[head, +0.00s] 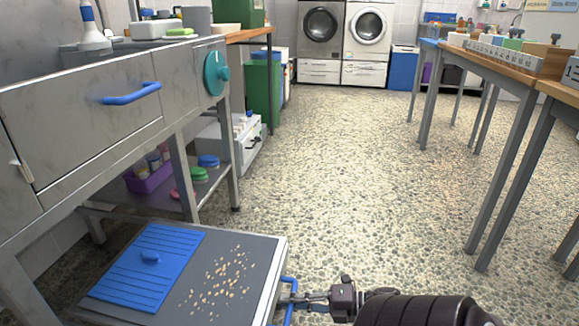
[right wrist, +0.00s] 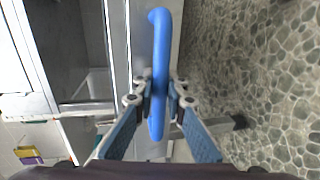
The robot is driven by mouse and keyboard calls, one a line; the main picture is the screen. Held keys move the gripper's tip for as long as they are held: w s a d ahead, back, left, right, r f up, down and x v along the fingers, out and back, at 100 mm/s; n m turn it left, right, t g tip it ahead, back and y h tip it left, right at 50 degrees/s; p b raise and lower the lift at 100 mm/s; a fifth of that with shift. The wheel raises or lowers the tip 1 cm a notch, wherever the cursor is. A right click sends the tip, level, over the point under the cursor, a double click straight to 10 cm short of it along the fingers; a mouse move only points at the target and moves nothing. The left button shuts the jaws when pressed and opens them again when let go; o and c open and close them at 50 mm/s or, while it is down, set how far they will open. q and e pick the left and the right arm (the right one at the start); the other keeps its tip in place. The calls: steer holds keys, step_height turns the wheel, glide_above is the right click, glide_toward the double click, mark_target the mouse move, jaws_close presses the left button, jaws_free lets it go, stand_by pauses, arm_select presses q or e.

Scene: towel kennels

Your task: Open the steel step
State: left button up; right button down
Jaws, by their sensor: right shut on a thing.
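The steel step (head: 262,250) is a low grey platform on the floor, reaching out from under the steel counter at bottom left in the head view. My left gripper is not in view.
A wooden-topped table (head: 490,50) stands at right. The pebbled floor (head: 350,170) between is clear.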

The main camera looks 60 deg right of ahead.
steer(key=c, duration=1.9)
jaws_free()
steer(key=shift+c, duration=0.2)
steer(key=v, duration=1.2)
steer(key=shift+f, duration=0.1)
